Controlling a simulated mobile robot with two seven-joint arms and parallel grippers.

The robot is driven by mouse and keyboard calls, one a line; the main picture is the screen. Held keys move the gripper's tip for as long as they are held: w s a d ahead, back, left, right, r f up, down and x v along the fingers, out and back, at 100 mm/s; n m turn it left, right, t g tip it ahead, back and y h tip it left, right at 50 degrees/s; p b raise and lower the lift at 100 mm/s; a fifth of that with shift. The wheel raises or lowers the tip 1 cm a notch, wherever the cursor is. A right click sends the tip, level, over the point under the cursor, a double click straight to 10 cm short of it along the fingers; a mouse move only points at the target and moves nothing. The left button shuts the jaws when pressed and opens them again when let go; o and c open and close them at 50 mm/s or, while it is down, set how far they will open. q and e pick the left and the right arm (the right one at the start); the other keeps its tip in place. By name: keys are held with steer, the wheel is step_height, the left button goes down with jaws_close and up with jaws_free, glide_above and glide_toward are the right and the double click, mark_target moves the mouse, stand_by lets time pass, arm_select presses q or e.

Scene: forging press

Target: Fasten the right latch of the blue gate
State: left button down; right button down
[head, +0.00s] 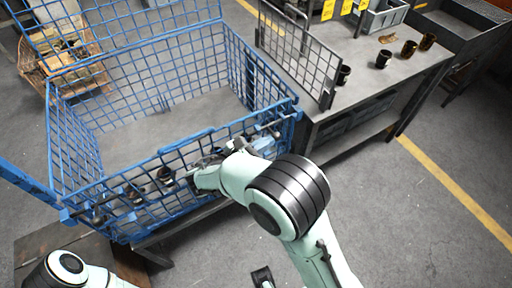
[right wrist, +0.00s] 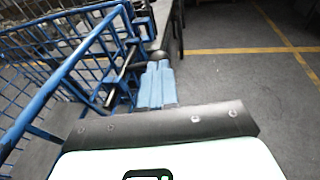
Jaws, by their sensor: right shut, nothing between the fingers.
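The blue gate (head: 150,190) is the near mesh side of a blue wire cage and stands upright. Its right latch (head: 268,131), a dark bar with a round knob, is at the gate's right end by the corner post; it also shows in the right wrist view (right wrist: 126,62). My right gripper (head: 263,146) is shut and empty, just below and in front of the latch. Its two light-blue fingers lie side by side in the right wrist view (right wrist: 157,86), close to the knob; contact cannot be told. My left arm shows at the bottom left, its gripper out of view.
The left latch (head: 97,215) is at the gate's other end. Several dark cups stand on a grey table (head: 370,85) to the right, with a mesh panel (head: 298,55) at its left. An orange basket (head: 85,85) is behind left. The floor on the right is clear.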

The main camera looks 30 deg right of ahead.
mark_target(277, 138)
steer(key=shift+d, duration=0.1)
steer(key=d+p, duration=0.1)
steer(key=d, duration=0.3)
steer(key=shift+w+r, duration=0.1)
steer(key=shift+w, duration=0.05)
steer(key=shift+d, duration=0.35)
arm_select(q)
steer(key=shift+w+a+r, duration=0.1)
steer(key=shift+w+r, duration=0.1)
steer(key=shift+r, duration=0.5)
steer(key=shift+r+p, duration=0.15)
steer(key=shift+p, duration=0.2)
arm_select(e)
steer(key=shift+a, duration=0.15)
